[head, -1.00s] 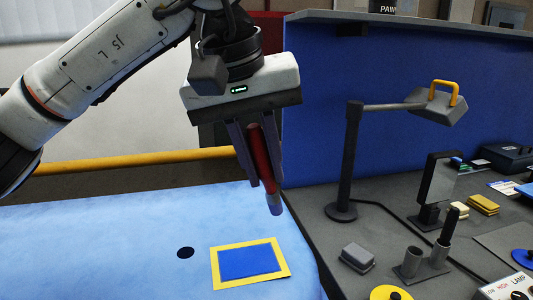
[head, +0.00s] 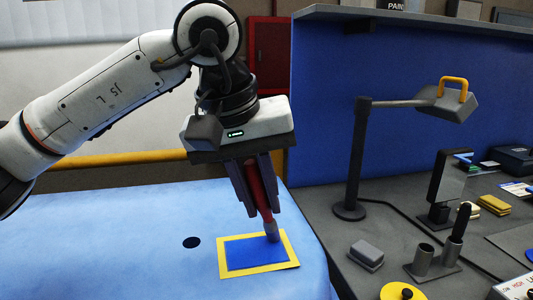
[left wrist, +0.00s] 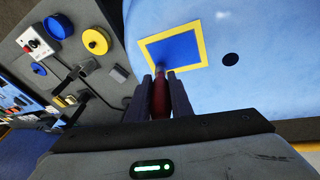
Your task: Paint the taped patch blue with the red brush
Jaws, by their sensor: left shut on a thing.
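The patch (head: 255,253) is a blue rectangle framed by yellow tape (head: 228,274) on a light blue panel. It also shows in the left wrist view (left wrist: 176,47). My left gripper (head: 261,210) is shut on the red brush (head: 262,196), which points down. The brush tip is at the upper right part of the patch, near the tape; I cannot tell for sure whether it touches. In the left wrist view the brush (left wrist: 160,97) sits between the fingers, its tip at the patch's edge. The patch looks blue all over. My right gripper is out of view.
A dark round spot (head: 191,242) lies on the light blue panel (head: 110,245), left of the patch. On the grey bench to the right stand a lamp (head: 357,160), a grey block (head: 367,254), a holder with tubes (head: 424,260) and a yellow disc (head: 402,291).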

